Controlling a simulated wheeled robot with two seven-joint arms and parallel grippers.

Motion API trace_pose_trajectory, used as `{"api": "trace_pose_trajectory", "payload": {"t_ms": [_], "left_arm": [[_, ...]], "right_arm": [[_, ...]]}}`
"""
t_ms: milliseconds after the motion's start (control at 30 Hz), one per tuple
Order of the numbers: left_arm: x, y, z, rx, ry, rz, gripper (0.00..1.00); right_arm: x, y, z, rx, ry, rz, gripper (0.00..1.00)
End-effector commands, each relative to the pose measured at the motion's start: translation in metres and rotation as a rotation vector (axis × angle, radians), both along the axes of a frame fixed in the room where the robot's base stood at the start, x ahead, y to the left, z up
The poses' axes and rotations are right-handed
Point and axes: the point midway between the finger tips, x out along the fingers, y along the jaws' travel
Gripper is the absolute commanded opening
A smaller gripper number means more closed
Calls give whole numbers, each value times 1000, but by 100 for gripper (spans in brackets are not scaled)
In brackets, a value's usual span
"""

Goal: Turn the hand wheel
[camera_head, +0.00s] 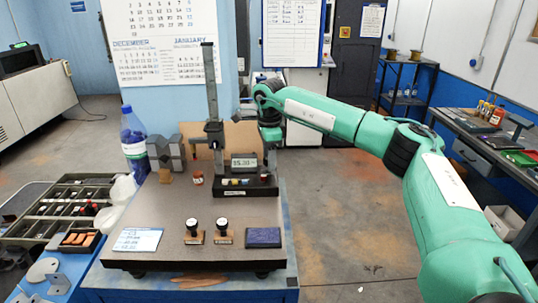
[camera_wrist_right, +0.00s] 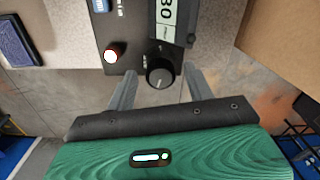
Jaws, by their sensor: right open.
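A black round knob (camera_wrist_right: 159,72) with a pale pointer mark sits on the dark front of a device in the right wrist view; it is the most wheel-like part I see. My right gripper (camera_wrist_right: 160,88) is open, with one grey finger on each side below the knob. Whether the fingers touch it I cannot tell. My left gripper is not in view.
A tall dark post (camera_head: 208,65) rises behind the base. Two stamps (camera_head: 193,232), a blue pad (camera_head: 263,237) and a card (camera_head: 137,240) lie on the bench plate. A blue bottle (camera_head: 133,143) and a parts tray (camera_head: 65,210) stand left.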

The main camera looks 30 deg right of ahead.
Motion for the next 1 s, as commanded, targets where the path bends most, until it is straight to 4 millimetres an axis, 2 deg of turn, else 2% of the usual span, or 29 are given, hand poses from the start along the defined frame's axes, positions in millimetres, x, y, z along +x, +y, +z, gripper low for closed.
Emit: {"api": "trace_pose_trajectory", "payload": {"t_ms": [67,200,300,667,1000], "left_arm": [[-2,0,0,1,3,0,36],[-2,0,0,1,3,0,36],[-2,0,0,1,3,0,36],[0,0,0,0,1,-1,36],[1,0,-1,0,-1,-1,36]], "right_arm": [[0,0,0,0,0,0,51],[0,0,0,0,0,0,24],[0,0,0,0,0,0,8],[0,0,0,-1,1,-59,9],[1,0,0,0,0,-307,9]]}}
